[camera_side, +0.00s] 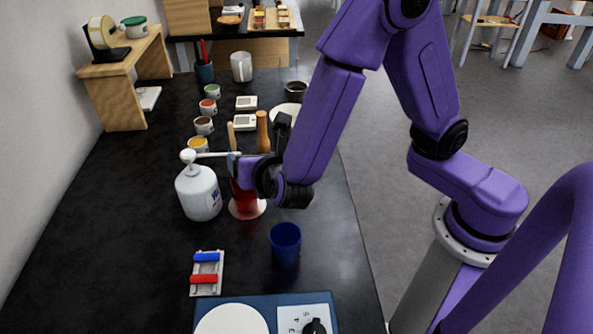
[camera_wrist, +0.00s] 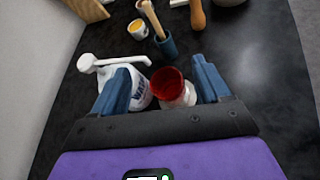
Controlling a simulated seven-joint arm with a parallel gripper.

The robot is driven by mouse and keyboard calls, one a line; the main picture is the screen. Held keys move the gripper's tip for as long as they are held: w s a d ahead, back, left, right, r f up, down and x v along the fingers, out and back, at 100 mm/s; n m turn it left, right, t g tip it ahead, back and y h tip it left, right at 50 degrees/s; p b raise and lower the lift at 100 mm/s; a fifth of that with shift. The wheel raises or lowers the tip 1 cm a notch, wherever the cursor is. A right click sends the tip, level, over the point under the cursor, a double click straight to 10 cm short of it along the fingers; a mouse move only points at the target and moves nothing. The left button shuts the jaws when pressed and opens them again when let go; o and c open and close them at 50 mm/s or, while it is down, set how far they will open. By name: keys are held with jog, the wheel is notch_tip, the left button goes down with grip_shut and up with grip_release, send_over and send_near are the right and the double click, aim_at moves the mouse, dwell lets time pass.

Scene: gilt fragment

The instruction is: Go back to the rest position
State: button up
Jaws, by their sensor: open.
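My gripper (camera_side: 236,168) is over the black table in the side view, close to a white pump bottle. In the wrist view its two blue fingers (camera_wrist: 161,75) are spread wide apart. A glass with red contents (camera_wrist: 172,88) shows between them, and I see no finger touching it. In the side view the glass (camera_side: 247,205) stands on the table below the gripper, its upper part partly hidden by it. The white pump bottle (camera_side: 199,192) stands upright just left of the gripper; in the wrist view the left finger overlaps the bottle (camera_wrist: 140,100).
A dark blue cup (camera_side: 285,244) stands in front of the glass. A small rack with blue and red rollers (camera_side: 207,273) lies at the front left. Several paint pots, including a yellow one (camera_side: 198,145), and wooden-handled tools (camera_side: 262,132) stand behind. A wooden shelf (camera_side: 118,84) is at the back left.

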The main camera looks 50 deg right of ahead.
jog(key=s+d+r+m+g+y, duration=0.1)
jog(key=s+d+m+g+y, duration=0.1)
jog(key=s, duration=0.5)
jog(key=s+d+r+m+g+y, duration=0.1)
jog(key=s+d+m+g, duration=0.4)
jog(key=s+m, duration=0.3)
jog(key=s+d+r+m+g+y, duration=0.2)
jog(key=s+d+m+g, duration=0.2)
jog(key=s, duration=0.4)
jog(key=shift+s+d+m+y, duration=0.15)
jog(key=shift+d+m+y, duration=0.15)
jog(key=shift+d+m, duration=0.65)
